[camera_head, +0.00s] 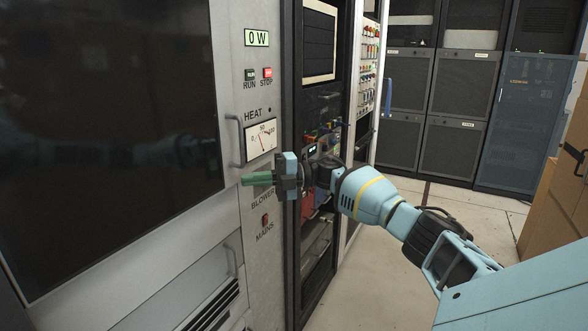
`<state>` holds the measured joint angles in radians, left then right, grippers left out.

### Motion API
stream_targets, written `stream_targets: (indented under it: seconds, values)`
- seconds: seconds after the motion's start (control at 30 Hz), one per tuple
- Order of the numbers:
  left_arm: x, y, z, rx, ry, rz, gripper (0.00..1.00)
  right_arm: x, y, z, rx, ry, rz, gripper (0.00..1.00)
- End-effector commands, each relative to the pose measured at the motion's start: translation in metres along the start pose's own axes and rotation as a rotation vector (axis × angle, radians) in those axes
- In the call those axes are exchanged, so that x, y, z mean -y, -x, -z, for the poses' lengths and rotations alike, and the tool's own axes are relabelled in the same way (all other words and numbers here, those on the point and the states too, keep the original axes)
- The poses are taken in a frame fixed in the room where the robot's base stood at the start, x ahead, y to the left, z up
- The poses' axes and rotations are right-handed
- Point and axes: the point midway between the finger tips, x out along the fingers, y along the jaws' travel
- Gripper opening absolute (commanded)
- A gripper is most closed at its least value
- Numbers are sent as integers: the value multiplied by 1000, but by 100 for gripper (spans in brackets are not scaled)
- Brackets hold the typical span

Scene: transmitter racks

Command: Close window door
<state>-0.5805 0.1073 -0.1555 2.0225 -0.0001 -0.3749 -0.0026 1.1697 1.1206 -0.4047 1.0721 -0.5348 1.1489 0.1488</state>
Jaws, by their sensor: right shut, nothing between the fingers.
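The window door (105,140), a large dark glass pane in a light grey frame, fills the left of the view. A curved grey handle (235,141) stands at the right edge of its frame. I cannot tell whether a gap shows between the door and the cabinet. My right gripper (246,180) reaches in from the right, with green fingers pointing left. It is shut and empty, just below and right of the handle, in front of the control panel. I cannot tell whether it touches anything. It hides part of the panel near the blower label. My left gripper is not in view.
The control panel (259,95) beside the door has run and stop buttons and a meter (261,138). An open dark rack (318,100) stands right of it. Grey cabinets (455,90) line the back; brown boxes (560,190) stand at right. Floor (480,215) between is clear.

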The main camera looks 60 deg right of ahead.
Motion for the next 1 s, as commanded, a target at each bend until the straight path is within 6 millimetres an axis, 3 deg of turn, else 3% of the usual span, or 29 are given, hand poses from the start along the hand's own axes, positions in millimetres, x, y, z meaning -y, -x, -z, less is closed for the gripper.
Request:
stream_targets:
  seconds: [0.2,0.47,1.0]
  values:
    - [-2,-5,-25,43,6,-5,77,4,29,-21,4,-2,3,0]
    - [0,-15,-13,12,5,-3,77,4,55,-38,5,-2,4,0]
    - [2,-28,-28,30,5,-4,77,5,81,-55,2,-2,7,0]
